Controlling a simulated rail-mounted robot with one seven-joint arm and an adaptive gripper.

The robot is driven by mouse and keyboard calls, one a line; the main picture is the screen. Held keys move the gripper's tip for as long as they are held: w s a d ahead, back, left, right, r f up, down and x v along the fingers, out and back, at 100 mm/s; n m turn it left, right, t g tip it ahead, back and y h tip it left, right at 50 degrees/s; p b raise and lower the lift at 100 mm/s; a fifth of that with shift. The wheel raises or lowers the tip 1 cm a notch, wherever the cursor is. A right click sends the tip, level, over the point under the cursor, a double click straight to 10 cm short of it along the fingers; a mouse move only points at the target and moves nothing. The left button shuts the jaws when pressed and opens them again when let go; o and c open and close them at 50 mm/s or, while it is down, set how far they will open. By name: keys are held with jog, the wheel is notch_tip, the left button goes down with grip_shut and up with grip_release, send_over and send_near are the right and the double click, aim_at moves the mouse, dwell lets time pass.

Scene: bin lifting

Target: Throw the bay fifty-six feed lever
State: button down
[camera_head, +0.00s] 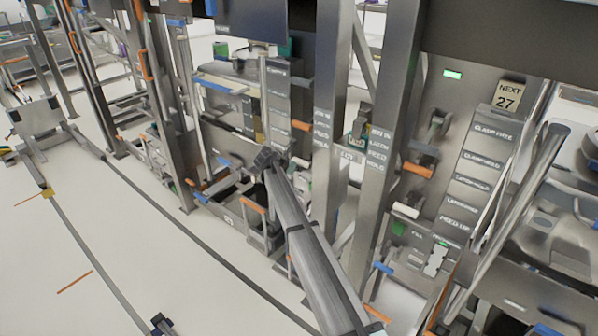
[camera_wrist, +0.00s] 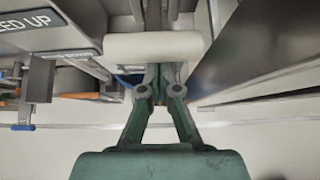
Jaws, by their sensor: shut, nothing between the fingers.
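A pale, roller-shaped lever handle (camera_wrist: 125,46) lies crosswise in the wrist view, just beyond my fingers. A dark sign ending in "ED UP" (camera_wrist: 30,22) sits to its left. My gripper (camera_wrist: 160,76) has green fingers drawn together, with nothing held between them. Its tips end at the handle's lower edge in the picture; I cannot tell whether they touch. In the head view, a pale handle (camera_head: 405,210) sits left of a panel strip with a "FEED UP" label (camera_head: 458,222). The bay number of this lever cannot be read. I cannot clearly make out my gripper in the head view.
Orange handles (camera_head: 418,169) and blue-tipped parts stand out from the neighbouring panels. Steel uprights (camera_head: 333,100) divide the bays. A sign reads "NEXT 27" (camera_head: 508,96). A dark metal face (camera_wrist: 255,45) rises close on the right in the wrist view. Open floor (camera_head: 110,240) lies at left.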

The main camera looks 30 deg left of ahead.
jog(key=shift+w+a+r, duration=0.15)
jog(key=shift+w+r, duration=0.2)
jog(key=shift+r, duration=0.3)
jog(key=s+f+b, duration=0.1)
jog(key=s+f, duration=0.3)
jog(key=s+a+r+b, duration=0.1)
jog(key=s+r, duration=0.3)
jog(key=r, duration=0.4)
jog(key=shift+s+b, duration=0.15)
jog(key=shift+b, duration=0.7)
jog(key=shift+a+r, duration=0.1)
